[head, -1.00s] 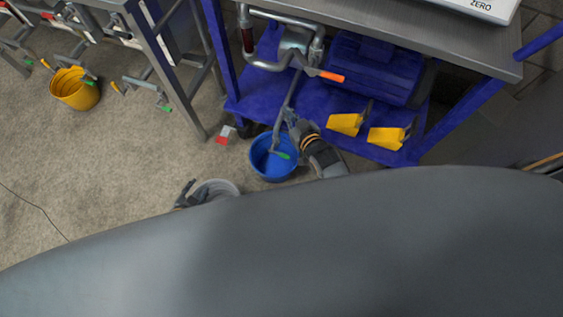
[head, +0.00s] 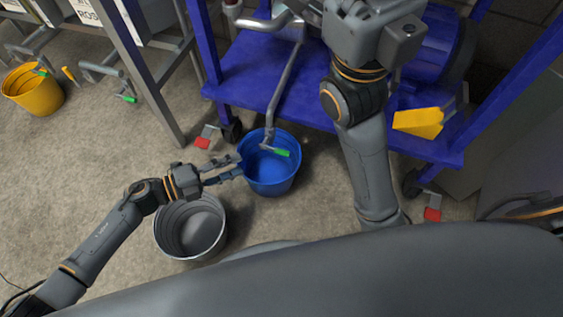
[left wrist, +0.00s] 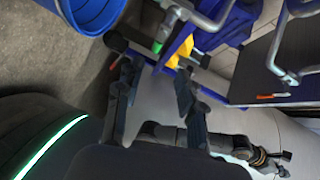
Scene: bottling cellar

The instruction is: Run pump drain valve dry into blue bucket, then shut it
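The blue bucket (head: 270,182) stands on the floor at the blue pump cart's front edge. The pump's drain pipe (head: 285,88) comes down over it, and its green-handled valve (head: 281,152) sits above the bucket mouth. No liquid stream is visible. My left gripper (head: 240,166) is open and empty, its fingers pointing at the bucket's left rim. In the left wrist view, the open fingers (left wrist: 155,95) show with the bucket (left wrist: 85,10) at upper left and a green handle (left wrist: 157,46) above. My right arm rises before the pump; its fingers are not clear at the top edge.
A grey bucket (head: 190,228) stands under my left forearm. A yellow bucket (head: 34,90) is at far left beside racks. The blue cart shelf (head: 250,75) carries a yellow block (head: 418,122). Red-pedalled casters (head: 203,142) stick out.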

